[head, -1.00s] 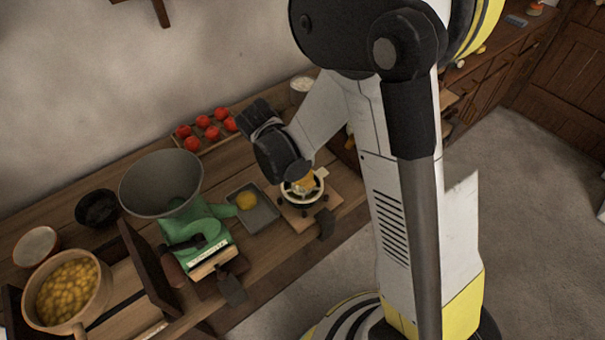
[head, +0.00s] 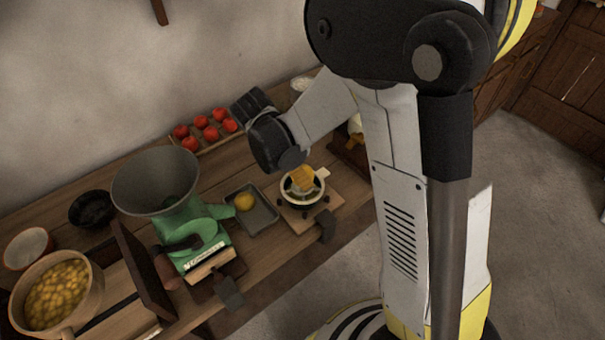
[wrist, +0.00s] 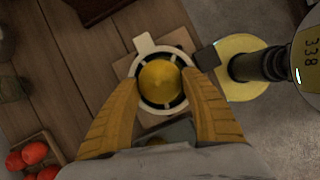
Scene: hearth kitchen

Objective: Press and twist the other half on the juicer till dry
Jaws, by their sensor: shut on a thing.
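The juicer (head: 291,203) is a pale ring with a handle on a dark-spotted base, standing on a wooden board (head: 328,207). My gripper (wrist: 162,80) points down over it, its yellow-orange fingers closed on either side of a yellow citrus half (wrist: 160,88). In the wrist view the half sits inside the juicer's pale rim (wrist: 146,99), over its centre. The half covers the reamer, so I cannot tell how hard it presses. In the head view my gripper (head: 302,178) hides most of the half. Another yellow citrus piece (head: 245,202) lies in a grey tray (head: 263,217).
A green grinder (head: 205,240) with a wide grey hopper (head: 155,180) stands left of the tray. Red tomatoes (head: 201,122) sit behind. A pot of yellow fruit (head: 57,293) and dark bowl (head: 92,209) are at left. The counter's front edge is close to the juicer.

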